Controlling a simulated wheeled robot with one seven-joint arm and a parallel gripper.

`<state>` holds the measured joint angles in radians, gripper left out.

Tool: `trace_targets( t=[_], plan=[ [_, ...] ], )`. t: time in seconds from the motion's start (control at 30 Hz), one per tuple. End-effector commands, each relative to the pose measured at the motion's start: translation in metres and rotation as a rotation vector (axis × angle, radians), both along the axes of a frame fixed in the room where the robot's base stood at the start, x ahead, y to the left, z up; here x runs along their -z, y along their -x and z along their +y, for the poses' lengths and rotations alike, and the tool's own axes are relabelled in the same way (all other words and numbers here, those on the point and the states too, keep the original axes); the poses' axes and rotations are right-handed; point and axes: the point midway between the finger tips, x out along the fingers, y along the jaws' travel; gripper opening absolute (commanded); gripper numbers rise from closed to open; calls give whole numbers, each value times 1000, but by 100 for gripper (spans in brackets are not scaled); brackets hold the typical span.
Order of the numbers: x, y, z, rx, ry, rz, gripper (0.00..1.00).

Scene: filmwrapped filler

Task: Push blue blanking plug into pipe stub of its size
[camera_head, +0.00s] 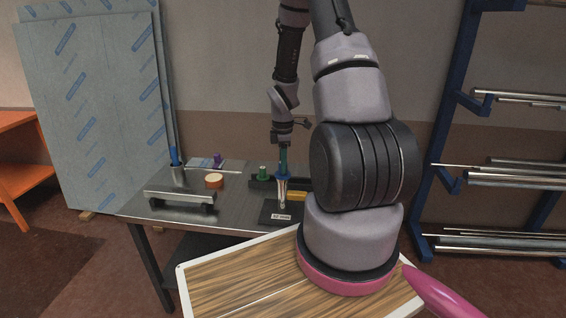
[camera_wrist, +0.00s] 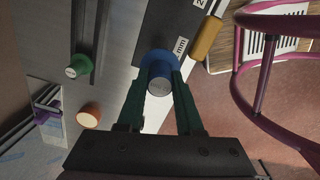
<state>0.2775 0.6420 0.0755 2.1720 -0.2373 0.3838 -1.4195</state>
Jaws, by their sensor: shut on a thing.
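The blue blanking plug (camera_wrist: 161,62) shows in the wrist view as a blue flange with a grey round end, between the fingertips of my gripper (camera_wrist: 160,88). My gripper is shut on it. In the head view my gripper (camera_head: 283,160) points down, with the blue plug (camera_head: 283,177) just below its fingers. A bright metal pipe stub (camera_head: 282,195) shows directly below the plug. I cannot tell whether plug and stub touch or how deep the plug sits. In the wrist view the plug hides the stub.
A green plug (camera_head: 262,172) stands left of my gripper. An orange-topped disc (camera_head: 214,181), a purple piece (camera_head: 217,159) and a metal holder with a blue-topped item (camera_head: 173,156) are farther left. A raised metal bracket (camera_head: 180,198) lies in front. A yellow block (camera_head: 297,195) is close right.

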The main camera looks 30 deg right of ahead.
Motion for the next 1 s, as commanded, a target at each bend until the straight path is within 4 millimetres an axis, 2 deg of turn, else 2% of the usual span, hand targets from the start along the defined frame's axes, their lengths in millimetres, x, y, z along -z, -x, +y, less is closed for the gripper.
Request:
trace_targets(
  t=[0.17,0.2,0.27,0.3,0.5,0.53,0.6,0.83,1.0],
  plan=[
    [5,0,0,0,0,0,0],
    [5,0,0,0,0,0,43],
    [5,0,0,0,0,0,66],
    [5,0,0,0,0,0,70],
    [5,0,0,0,0,0,70],
    [5,0,0,0,0,0,78],
    [5,0,0,0,0,0,100],
    [4,0,0,0,0,0,100],
    [-6,-1,0,0,0,-2,100]
  ],
)
